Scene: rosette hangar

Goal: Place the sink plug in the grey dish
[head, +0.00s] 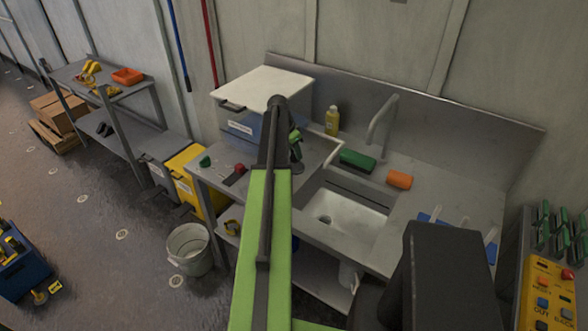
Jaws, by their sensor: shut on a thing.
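My gripper (297,152) is at the end of my arm, over the steel counter between the white-lidded box and the sink basin. It is small and dark in the head view, and partly hidden by my arm. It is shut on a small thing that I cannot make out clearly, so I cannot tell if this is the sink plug. I cannot pick out the grey dish; my arm covers part of the counter.
The sink basin (345,212) has a tall tap (381,122) behind it. A green block (357,160), an orange block (399,180) and a yellow bottle (332,121) stand around it. A lidded box (262,88) is at the back left. A bucket (190,249) stands on the floor.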

